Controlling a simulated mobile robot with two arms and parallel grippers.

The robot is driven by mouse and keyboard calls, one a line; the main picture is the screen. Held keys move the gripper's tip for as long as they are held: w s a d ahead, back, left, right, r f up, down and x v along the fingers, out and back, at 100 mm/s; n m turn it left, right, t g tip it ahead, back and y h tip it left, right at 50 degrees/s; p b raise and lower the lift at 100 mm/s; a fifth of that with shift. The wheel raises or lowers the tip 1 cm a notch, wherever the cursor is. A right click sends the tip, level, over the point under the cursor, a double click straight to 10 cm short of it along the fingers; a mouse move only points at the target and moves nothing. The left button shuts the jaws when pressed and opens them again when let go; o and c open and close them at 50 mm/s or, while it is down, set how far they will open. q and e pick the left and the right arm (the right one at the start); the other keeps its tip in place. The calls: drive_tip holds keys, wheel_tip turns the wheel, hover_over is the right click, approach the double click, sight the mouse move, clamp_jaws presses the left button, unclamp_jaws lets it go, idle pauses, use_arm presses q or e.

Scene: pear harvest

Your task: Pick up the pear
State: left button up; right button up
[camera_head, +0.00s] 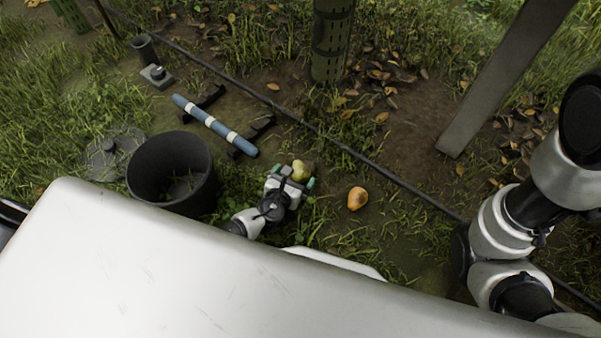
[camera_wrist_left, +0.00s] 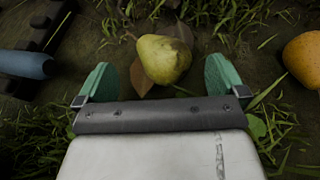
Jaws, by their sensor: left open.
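A yellow-green pear (camera_head: 300,170) lies on the ground just beyond my left gripper (camera_head: 291,182) in the head view. In the left wrist view the pear (camera_wrist_left: 164,59) lies between and slightly beyond the two green fingertips of the left gripper (camera_wrist_left: 160,78). The fingers are apart, with a gap on each side of the pear. A brown leaf lies under or beside the pear. My right gripper cannot be made out; only parts of my right arm show at the right of the head view.
An orange fruit (camera_head: 357,198) lies right of the left gripper. A black bucket (camera_head: 173,172) stands to the left. A blue-and-white tube (camera_head: 215,125) rests on dark brackets behind. A thin black hose (camera_head: 345,147) crosses the grass. A grey post (camera_head: 490,90) leans at the right.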

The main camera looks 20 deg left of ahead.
sight(300, 171)
use_arm(q)
drive_tip(key=b+x, duration=0.2)
drive_tip(key=x, duration=0.2)
drive_tip(key=shift+d+f, duration=0.15)
drive_tip(key=shift+c, duration=0.5)
drive_tip(key=c, duration=0.9)
